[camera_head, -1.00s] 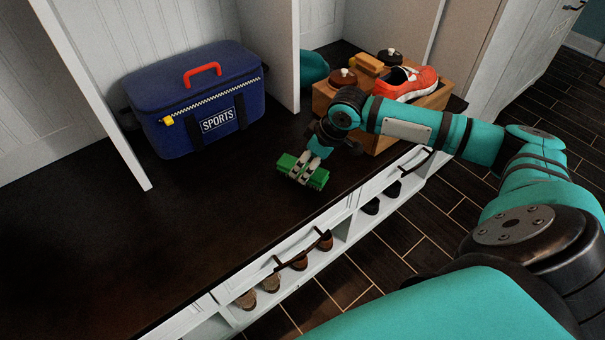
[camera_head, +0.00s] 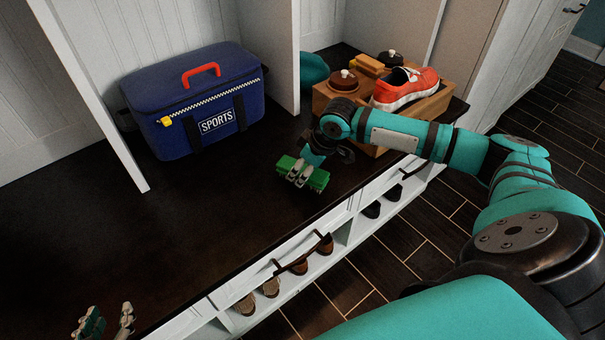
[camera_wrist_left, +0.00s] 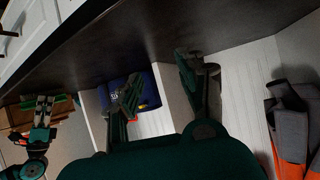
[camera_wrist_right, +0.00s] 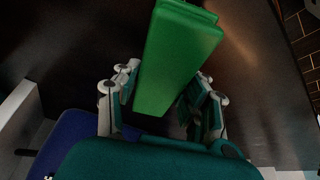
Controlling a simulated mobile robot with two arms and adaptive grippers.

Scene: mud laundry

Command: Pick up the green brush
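The green brush (camera_head: 318,180) lies on or just above the dark bench top, in front of the wooden box. My right gripper (camera_head: 299,173) is at the brush, its pale fingertips overlapping the brush's middle. In the right wrist view the brush (camera_wrist_right: 174,60) runs between the two fingers (camera_wrist_right: 163,90), which stand close to its long sides. Whether both fingers press on it cannot be told. My left gripper (camera_head: 106,322) shows at the bottom left edge, far from the brush. In the left wrist view its fingers (camera_wrist_left: 162,80) are spread with nothing between them.
A blue sports bag (camera_head: 185,110) stands on the bench behind and left of the brush. A wooden box (camera_head: 435,103) with a red shoe (camera_head: 402,88) and shoe-care items is at the right. The bench top (camera_head: 200,215) is clear on the left. Shoes sit in cubbies below.

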